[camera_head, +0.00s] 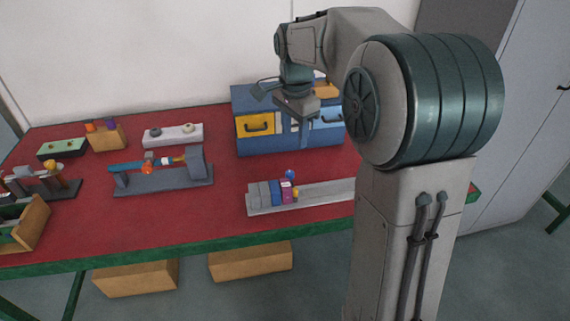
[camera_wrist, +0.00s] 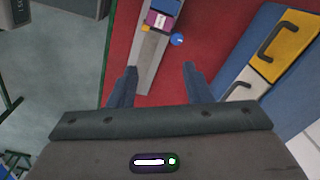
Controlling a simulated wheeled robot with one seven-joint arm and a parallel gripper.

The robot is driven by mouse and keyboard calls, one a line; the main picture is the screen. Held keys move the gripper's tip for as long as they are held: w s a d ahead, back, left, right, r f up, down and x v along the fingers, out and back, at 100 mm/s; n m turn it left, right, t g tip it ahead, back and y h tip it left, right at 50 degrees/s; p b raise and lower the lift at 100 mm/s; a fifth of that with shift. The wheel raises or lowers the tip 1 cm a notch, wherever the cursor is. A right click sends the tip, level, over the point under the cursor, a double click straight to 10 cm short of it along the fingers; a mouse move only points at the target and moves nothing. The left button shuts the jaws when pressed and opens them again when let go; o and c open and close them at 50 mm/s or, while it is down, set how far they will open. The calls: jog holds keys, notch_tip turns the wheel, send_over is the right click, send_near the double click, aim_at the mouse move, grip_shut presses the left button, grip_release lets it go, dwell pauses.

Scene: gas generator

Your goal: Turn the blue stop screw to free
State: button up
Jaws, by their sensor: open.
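The blue stop screw (camera_head: 290,173) is a small round blue knob on the long grey rail fixture (camera_head: 325,192) at the front middle of the table. It also shows in the wrist view (camera_wrist: 178,39), at the rail's edge beside a purple block. My gripper (camera_wrist: 160,80) is open, with nothing between its fingers. The knob lies beyond the fingertips in that view, apart from them. In the head view my gripper (camera_head: 300,122) hangs above and behind the rail, in front of the blue cabinet.
The blue cabinet (camera_head: 268,142) with yellow and blue drawers stands close behind my gripper. Several coloured blocks (camera_head: 275,193) sit on the rail. Another grey fixture (camera_head: 165,180) stands to the left. Red table top (camera_head: 225,220) is bare between them. My arm hides the rail's right end.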

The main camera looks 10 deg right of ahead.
aim_at(290, 172)
jog(key=w+f+m, duration=0.1)
jog(key=f, duration=0.4)
jog(key=w+f+m+b, duration=0.1)
jog(key=w+f, duration=0.1)
jog(key=f, duration=0.3)
jog(key=w+f, duration=0.1)
jog(key=f, duration=0.5)
jog(key=shift+w+m+b, duration=0.15)
jog(key=shift+m+b, duration=0.2)
jog(key=shift+m, duration=0.05)
grip_shut()
